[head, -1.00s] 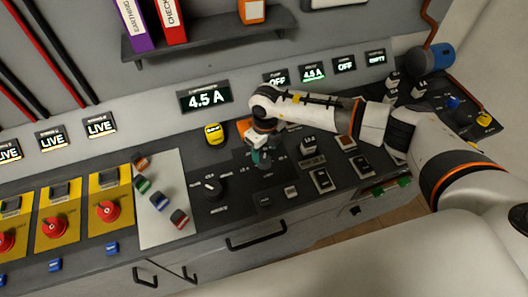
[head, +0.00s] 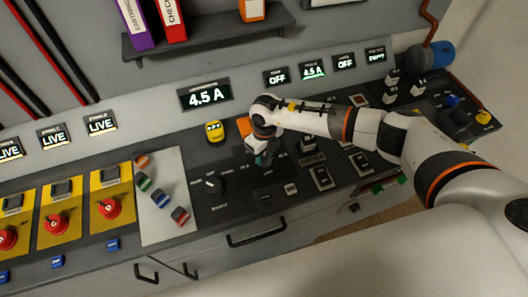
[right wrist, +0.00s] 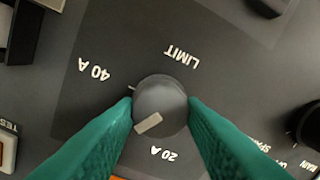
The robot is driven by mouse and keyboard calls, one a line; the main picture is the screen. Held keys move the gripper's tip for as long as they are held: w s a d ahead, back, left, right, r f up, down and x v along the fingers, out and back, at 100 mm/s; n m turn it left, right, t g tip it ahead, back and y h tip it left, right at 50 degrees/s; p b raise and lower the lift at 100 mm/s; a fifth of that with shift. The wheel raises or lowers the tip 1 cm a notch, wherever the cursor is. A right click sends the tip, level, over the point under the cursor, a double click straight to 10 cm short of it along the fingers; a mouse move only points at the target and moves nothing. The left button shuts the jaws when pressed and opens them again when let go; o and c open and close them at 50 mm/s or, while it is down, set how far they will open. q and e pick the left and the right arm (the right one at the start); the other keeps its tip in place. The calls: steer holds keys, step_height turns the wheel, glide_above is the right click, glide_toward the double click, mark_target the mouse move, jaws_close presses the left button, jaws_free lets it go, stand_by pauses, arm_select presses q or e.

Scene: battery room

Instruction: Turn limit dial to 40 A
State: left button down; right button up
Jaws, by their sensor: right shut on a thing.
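The limit dial (right wrist: 160,100) is a round grey knob on a dark panel, seen in the right wrist view. The "LIMIT" label is above it, "40 A" at upper left and "20 A" below. Its pale pointer bar (right wrist: 148,123) is at the knob's lower left, between the two labels and nearer 20 A. My right gripper (head: 262,160) is down at the panel, its green fingers shut on the dial from both sides. In the head view the gripper mostly hides the dial. My left gripper is not in view.
A display (head: 206,95) on the back wall reads 4.5 A. A black selector knob (head: 213,185) sits left of my gripper, and a yellow object (head: 214,131) stands behind it. Rocker switches (head: 323,178) lie to the right. Red rotary switches (head: 109,207) are at the left.

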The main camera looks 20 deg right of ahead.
steer(key=m, duration=0.5)
steer(key=shift+m+b, duration=0.3)
steer(key=shift+b, duration=0.05)
steer(key=m, duration=0.6)
steer(key=shift+d, duration=0.1)
steer(key=shift+m, duration=0.3)
steer(key=o, duration=1)
steer(key=shift+r, duration=0.1)
